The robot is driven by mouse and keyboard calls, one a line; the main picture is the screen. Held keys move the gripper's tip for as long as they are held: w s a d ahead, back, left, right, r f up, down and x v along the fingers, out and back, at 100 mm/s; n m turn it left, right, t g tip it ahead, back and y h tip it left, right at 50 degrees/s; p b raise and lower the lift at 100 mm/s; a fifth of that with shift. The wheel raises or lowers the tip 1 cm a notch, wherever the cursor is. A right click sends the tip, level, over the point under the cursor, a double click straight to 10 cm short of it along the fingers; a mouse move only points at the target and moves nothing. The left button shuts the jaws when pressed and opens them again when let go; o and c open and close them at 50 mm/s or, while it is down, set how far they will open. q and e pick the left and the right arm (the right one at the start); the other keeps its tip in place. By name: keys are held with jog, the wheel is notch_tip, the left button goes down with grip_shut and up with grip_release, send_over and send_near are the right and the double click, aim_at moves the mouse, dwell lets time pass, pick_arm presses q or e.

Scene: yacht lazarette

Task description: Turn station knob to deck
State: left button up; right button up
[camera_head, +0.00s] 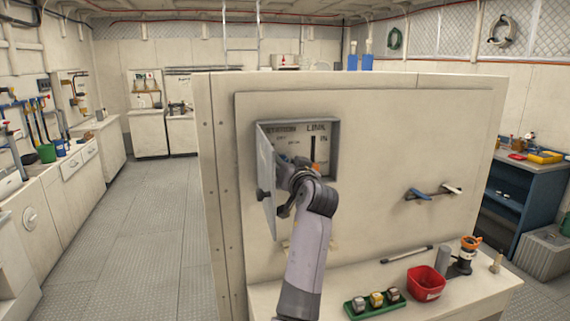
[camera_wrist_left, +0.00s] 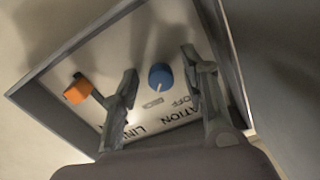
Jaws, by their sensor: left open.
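The station knob (camera_wrist_left: 160,74) is a round blue knob on the pale panel inside the wall box. It carries a white pointer line, which in the left wrist view points down and slightly left, toward a small label I cannot read; the word OFF sits to the right of that label. My left gripper (camera_wrist_left: 159,67) is open, with one finger on each side of the knob; I cannot tell whether either touches it. In the head view my left gripper (camera_head: 290,174) reaches into the open box (camera_head: 338,150) and hides the knob. My right gripper is not in view.
The box door (camera_head: 267,180) stands open at its left, close to my gripper. An orange handle (camera_wrist_left: 77,91) is beside the knob under LINK. Below, a shelf holds a red bin (camera_head: 425,284) and a green tray (camera_head: 352,308).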

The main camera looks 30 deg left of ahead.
pick_arm(q)
jog(key=v, duration=0.7)
jog(key=shift+d, duration=0.15)
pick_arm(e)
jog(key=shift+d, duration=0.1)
pick_arm(q)
jog(key=shift+s, duration=0.15)
